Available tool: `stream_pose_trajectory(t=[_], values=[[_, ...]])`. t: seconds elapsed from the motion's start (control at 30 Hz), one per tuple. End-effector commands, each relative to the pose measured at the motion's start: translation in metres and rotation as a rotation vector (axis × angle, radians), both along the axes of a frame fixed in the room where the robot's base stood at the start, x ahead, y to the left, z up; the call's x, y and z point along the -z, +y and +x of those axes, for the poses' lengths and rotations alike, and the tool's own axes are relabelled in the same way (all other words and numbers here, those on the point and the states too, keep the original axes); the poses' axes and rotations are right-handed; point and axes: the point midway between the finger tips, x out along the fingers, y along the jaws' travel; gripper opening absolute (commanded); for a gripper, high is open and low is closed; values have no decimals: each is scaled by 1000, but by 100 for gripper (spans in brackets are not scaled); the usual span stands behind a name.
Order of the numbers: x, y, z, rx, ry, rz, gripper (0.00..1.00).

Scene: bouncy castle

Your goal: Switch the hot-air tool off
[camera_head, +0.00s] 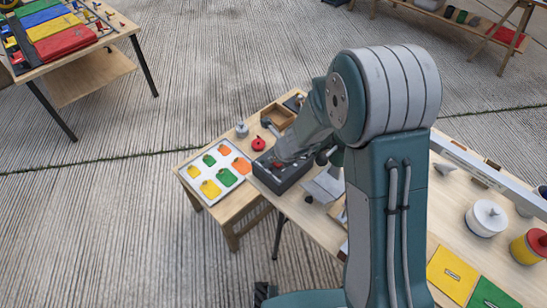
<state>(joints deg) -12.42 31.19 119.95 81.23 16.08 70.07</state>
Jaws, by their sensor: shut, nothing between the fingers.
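My arm reaches down and left from the teal column over the workbench. My gripper (280,162) is small and partly hidden by my forearm. It looks shut and empty, low over a dark open box (262,175) at the bench's left end. Whether it touches anything there cannot be told. I cannot clearly make out the hot-air tool or its switch; a dark rounded piece (322,158) beside my arm may be part of it. A red round item (258,144) stands just behind the box.
A white tray (186,172) with orange, green and yellow patches lies on a low table at left. A wooden box (271,109) is behind. White (487,217) and yellow-red (528,247) canisters stand at right. My column hides the middle of the bench.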

Motion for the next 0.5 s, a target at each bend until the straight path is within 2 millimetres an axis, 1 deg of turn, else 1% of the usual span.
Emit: stream_pose_trajectory(t=[0.03, 0.27, 0.5], values=[[4, 2, 1, -1, 1, 0, 0], [3, 2, 2, -1, 1, 0, 0], [2, -4, -4, -1, 1, 0, 0]])
